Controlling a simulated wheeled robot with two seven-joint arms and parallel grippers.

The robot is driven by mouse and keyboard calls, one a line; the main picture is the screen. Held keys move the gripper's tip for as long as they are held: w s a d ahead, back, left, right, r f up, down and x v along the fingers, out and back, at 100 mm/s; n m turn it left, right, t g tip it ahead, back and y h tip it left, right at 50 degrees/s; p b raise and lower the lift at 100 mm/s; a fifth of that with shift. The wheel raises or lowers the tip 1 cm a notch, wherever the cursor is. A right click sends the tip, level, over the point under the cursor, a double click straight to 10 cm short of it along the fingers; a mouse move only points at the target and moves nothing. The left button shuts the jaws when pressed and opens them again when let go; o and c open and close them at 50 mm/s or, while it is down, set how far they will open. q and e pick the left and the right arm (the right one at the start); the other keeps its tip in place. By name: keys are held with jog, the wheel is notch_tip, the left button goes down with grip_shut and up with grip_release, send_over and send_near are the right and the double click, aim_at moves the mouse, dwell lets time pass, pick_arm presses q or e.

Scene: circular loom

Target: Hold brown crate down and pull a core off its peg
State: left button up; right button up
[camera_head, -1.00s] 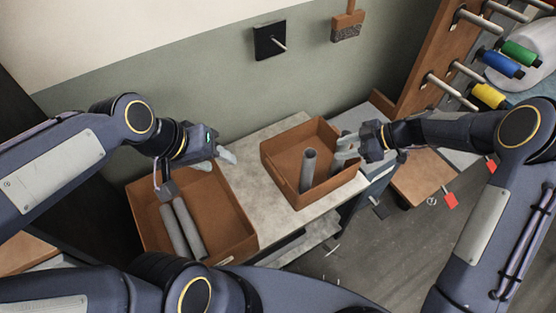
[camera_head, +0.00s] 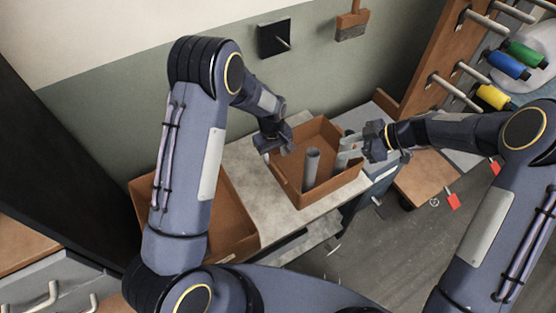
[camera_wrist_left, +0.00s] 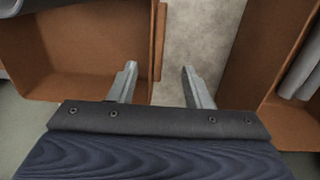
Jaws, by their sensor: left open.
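The brown crate (camera_head: 313,201) stands on the pale counter. A grey core (camera_head: 311,168) stands upright inside it; whether a peg is within it cannot be seen. My left gripper (camera_head: 272,146) is at the crate's left back part.
A second brown crate (camera_head: 232,215) is at the left, partly behind my left arm. Bare counter (camera_head: 256,192) lies between the crates. A rack (camera_head: 424,55) with colored spools stands at the right.

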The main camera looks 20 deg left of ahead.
aim_at(278, 168)
pick_arm(q)
jog(key=shift+y, duration=0.3)
jog(key=f, duration=0.2)
jog(key=d+f, duration=0.1)
jog(key=f, duration=0.1)
jog(key=shift+w+f, duration=0.1)
jog(key=shift+w, duration=0.05)
notch_tip(278, 168, down, 8)
jog(key=shift+r, duration=0.15)
grip_shut()
